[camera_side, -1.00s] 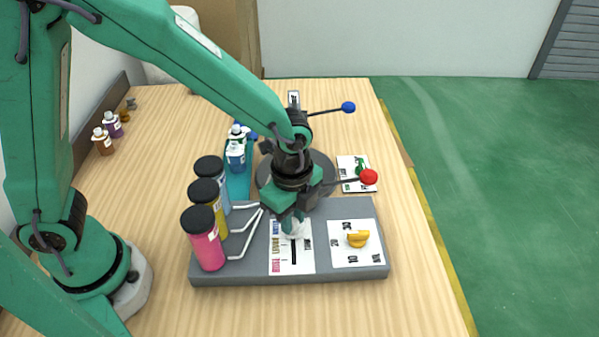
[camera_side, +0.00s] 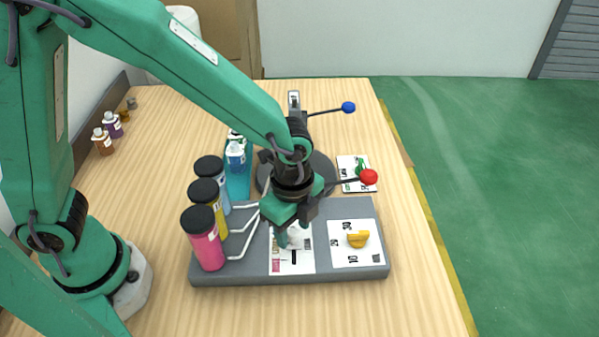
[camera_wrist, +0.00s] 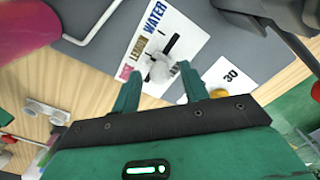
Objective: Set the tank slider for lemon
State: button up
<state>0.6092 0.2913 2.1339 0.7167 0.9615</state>
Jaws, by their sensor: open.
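The slider panel (camera_side: 305,268) is a white card on the grey base, with a dark slot. In the wrist view, its labels read rose, lemon (camera_wrist: 138,48) and water (camera_wrist: 155,18) beside the slot (camera_wrist: 173,44). The white slider knob (camera_wrist: 160,70) appears roughly alongside the lemon label, but its height makes the exact setting hard to judge. My gripper (camera_wrist: 162,90) is open, with one finger on each side of the knob in that view. In the side view my gripper (camera_side: 296,234) is low over the panel and partly hides the knob; contact is unclear.
Pink (camera_side: 205,246), yellow (camera_side: 212,212) and blue (camera_side: 214,178) tanks stand left of the panel, with white pipes. A yellow dial knob (camera_side: 358,239) is to the right. Red (camera_side: 369,177) and blue (camera_side: 348,107) ball levers stand behind.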

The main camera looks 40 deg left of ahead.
aim_at(292, 230)
jog(key=shift+r, duration=3.85)
jog(key=shift+r, duration=0.1)
jog(key=shift+a+r, duration=0.15)
jog(key=shift+a, duration=0.1)
jog(key=s+a+r+n+t, duration=0.2)
jog(key=a+r+n, duration=0.1)
jog(key=a+n, duration=0.3)
jog(key=s+a+r+n+t, duration=0.1)
jog(key=s+a+r+n, duration=0.2)
jog(key=a+n, duration=0.3)
jog(key=s+a+r+n+t, duration=0.2)
jog(key=s+a+r+n, duration=0.1)
jog(key=a+n, duration=0.3)
jog(key=shift+a+r+t, duration=0.3)
jog(key=shift+a+r, duration=0.1)
jog(key=shift+a, duration=0.95)
